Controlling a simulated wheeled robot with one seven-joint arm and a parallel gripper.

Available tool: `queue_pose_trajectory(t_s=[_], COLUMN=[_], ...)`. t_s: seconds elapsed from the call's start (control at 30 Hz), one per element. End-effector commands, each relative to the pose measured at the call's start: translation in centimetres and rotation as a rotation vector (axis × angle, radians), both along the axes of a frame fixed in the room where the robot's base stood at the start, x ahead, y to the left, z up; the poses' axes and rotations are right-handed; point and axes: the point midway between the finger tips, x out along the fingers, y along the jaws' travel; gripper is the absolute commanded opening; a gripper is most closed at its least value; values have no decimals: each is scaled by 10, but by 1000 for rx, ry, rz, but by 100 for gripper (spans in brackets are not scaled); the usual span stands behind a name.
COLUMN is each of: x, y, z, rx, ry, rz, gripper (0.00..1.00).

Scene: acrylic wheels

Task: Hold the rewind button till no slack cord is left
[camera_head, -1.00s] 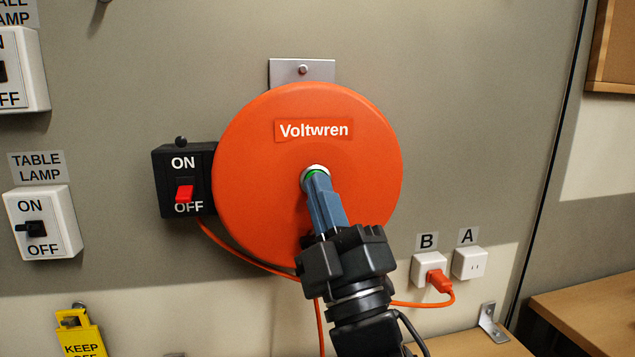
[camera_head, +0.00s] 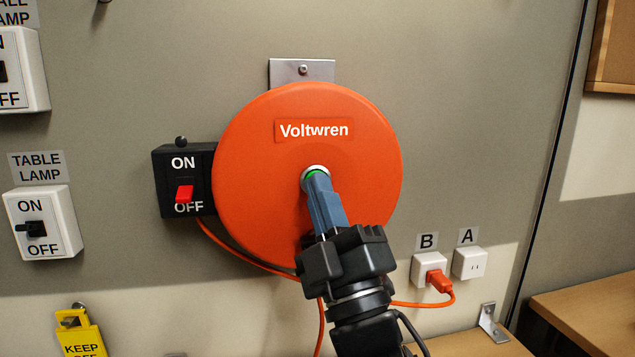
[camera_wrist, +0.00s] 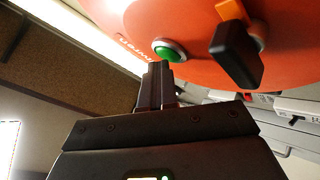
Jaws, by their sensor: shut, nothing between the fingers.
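A round orange cord reel (camera_head: 250,150) marked Voltwren hangs on the wall panel. Its green rewind button (camera_head: 312,171) sits in a pale ring at the centre and also shows in the wrist view (camera_wrist: 165,52). My gripper (camera_head: 316,178) is shut and empty, with its fingertips at the button, covering part of it. Whether the button is pressed in cannot be told. An orange cord (camera_head: 320,330) hangs below the reel behind my gripper. Its plug (camera_head: 438,281) is in socket B (camera_head: 427,264). My gripper (camera_wrist: 159,68) also shows in the wrist view.
A black box with a red switch (camera_head: 184,193) is at the reel's left. A white table lamp switch (camera_head: 43,225) is further left, with a yellow tag (camera_head: 80,338) below. Socket A (camera_head: 469,263) is empty. A wooden surface (camera_head: 590,315) is at lower right.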

Motion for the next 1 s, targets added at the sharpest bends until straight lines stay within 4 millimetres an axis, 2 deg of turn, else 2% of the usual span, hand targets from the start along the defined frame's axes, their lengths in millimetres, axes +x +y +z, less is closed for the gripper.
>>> queue_pose_trajectory(t_s=[0.67,1.0], x=[0,-13], y=[0,-4], z=[-1,-1], rx=[0,-1], ry=[2,2], rz=[-1,-2], gripper=[0,0])
